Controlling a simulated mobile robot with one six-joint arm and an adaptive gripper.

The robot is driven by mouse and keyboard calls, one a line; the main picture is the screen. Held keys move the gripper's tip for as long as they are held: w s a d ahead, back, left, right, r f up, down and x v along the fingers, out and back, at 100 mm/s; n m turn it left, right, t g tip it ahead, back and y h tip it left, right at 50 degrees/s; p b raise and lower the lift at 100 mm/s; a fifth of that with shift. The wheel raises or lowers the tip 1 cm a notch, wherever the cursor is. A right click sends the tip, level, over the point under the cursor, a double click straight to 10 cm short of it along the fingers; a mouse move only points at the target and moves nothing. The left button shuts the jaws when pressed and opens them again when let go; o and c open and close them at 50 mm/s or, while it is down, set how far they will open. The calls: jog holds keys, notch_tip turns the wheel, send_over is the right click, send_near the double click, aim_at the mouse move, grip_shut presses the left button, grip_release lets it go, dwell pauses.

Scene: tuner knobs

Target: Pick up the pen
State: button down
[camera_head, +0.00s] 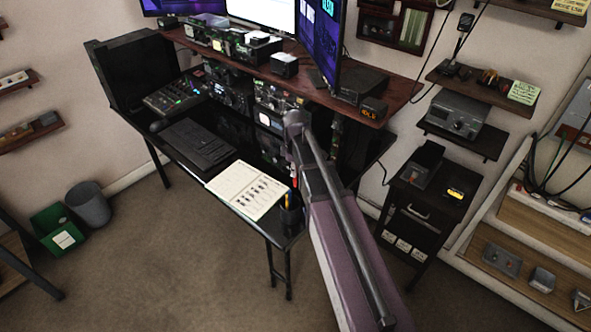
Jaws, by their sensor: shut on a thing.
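A dark pen cup (291,215) stands at the front right corner of the black desk (265,228). A yellow and blue pen (288,199) sticks up from it. My arm reaches over the desk from the lower right, and my gripper (294,178) points down just above the cup. It is shut on a thin thing, which looks like a pen, with a small red part showing. The fingertips are small and partly hidden by my arm, so the exact grasp is unclear.
An open notebook (247,189) lies left of the cup, beside a black keyboard (195,144). Radio gear (232,95) and a raised shelf (330,99) with monitors stand behind. A black cabinet (425,205) is to the right. The floor in front is clear.

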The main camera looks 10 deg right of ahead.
jog(key=shift+r+p, duration=0.35)
jog(key=shift+r, duration=0.25)
dwell(0.6)
